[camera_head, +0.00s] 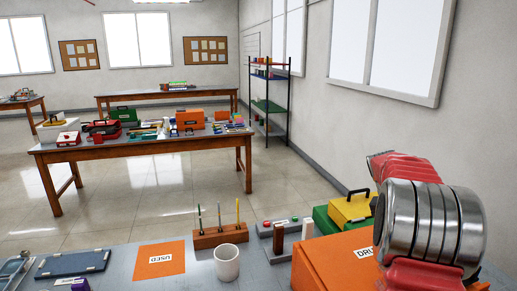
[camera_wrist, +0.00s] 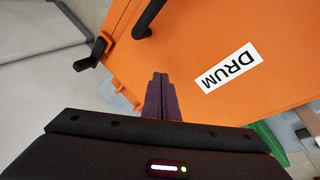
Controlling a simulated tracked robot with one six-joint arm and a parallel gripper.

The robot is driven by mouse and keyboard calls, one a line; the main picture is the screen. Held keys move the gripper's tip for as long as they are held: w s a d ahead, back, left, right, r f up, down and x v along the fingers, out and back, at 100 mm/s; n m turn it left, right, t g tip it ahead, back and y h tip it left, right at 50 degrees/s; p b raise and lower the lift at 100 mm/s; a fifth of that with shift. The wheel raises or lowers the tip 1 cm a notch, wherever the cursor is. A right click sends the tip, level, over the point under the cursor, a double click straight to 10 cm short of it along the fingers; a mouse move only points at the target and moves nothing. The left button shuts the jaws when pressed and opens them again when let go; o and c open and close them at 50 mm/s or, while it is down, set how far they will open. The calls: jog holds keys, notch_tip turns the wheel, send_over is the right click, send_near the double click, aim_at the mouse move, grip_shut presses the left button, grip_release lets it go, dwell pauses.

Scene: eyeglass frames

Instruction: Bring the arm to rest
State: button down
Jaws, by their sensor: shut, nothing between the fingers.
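My arm (camera_head: 430,225), red with a ribbed silver joint, fills the right side of the head view. My gripper (camera_wrist: 160,78) shows in the wrist view with its two dark fingers together and nothing between them. It is in front of the orange case labelled DRUM in the wrist view (camera_wrist: 205,40); I cannot tell the gap between them. In the head view my arm hides part of the orange case (camera_head: 320,262) and its label. My gripper is not visible in the head view.
A green case (camera_head: 323,218) and a yellow case (camera_head: 350,210) stand behind the orange one. A white cup (camera_head: 227,263), a wooden holder (camera_head: 219,237) and an orange USED sheet (camera_head: 160,272) are on the near table. A cluttered wooden table (camera_head: 100,152) stands beyond open floor.

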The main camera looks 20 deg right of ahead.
jog(key=a+n, duration=0.1)
jog(key=a, duration=0.2)
jog(key=a+n+t, duration=0.1)
jog(key=a, duration=0.3)
jog(key=w+a+r+n, duration=0.1)
jog(key=a, duration=0.3)
jog(key=shift+a+t, duration=0.1)
jog(key=shift+t, duration=0.3)
jog(key=a+n, duration=0.1)
jog(key=a, duration=0.3)
jog(key=s+a+n+t, duration=0.1)
jog(key=a, duration=0.3)
jog(key=a+r+n+t+y, duration=0.1)
jog(key=a, duration=0.3)
jog(key=shift+s+a, duration=0.25)
jog(key=shift+s, duration=0.15)
jog(key=s+a+r+n+t+y, duration=0.1)
jog(key=s+a, duration=0.4)
jog(key=a, duration=0.6)
jog(key=s+a+r+n+t+y, duration=0.1)
jog(key=s+a+n+t, duration=0.2)
jog(key=a, duration=0.9)
jog(key=s+n, duration=0.2)
jog(key=s, duration=0.1)
jog(key=shift+a+r+t, duration=0.2)
jog(key=shift+r+t, duration=0.1)
jog(key=shift+t, duration=0.1)
jog(key=shift+d, duration=0.1)
